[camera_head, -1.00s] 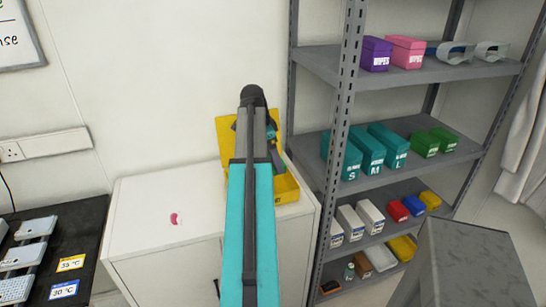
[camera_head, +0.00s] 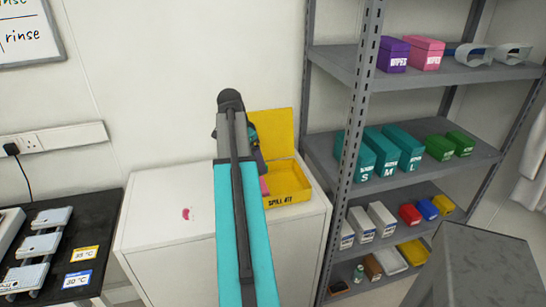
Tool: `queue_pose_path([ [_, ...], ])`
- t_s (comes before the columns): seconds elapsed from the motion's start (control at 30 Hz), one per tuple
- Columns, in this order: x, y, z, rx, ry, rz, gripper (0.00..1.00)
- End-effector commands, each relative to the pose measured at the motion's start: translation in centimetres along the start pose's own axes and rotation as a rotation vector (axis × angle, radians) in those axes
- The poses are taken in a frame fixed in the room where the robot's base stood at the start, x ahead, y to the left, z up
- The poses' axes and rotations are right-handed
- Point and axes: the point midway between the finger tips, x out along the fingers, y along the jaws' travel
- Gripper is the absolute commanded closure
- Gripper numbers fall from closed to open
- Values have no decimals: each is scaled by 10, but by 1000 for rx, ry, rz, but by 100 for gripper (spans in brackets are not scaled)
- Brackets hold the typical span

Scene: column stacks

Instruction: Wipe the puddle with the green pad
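A small pink puddle (camera_head: 187,214) lies on the white cabinet top (camera_head: 155,205), left of my arm. An open yellow spill kit box (camera_head: 290,196) stands on the same top, to the right of my arm, with its lid raised against the wall. Something pink (camera_head: 264,187) shows inside it, partly behind my arm. I cannot make out a green pad; it may be hidden. My gripper (camera_head: 256,148) is mostly hidden behind my arm, in front of the yellow lid. I cannot see its fingers clearly or whether it holds anything.
A grey metal shelf rack (camera_head: 352,150) with coloured boxes stands close on the right. A black bench (camera_head: 95,235) with small trays and temperature labels is on the left. A wall socket strip (camera_head: 65,138) is above it. The cabinet top around the puddle is clear.

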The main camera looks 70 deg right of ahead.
Motion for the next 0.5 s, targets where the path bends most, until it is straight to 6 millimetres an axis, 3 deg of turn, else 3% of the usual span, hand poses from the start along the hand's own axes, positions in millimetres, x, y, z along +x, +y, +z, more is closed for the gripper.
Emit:
queue_pose_path([
  [0.03, -4, -6, 18, -50, 0, -14, 29],
  [0.5, -39, -51, 165, -496, -1, -138, 29],
])
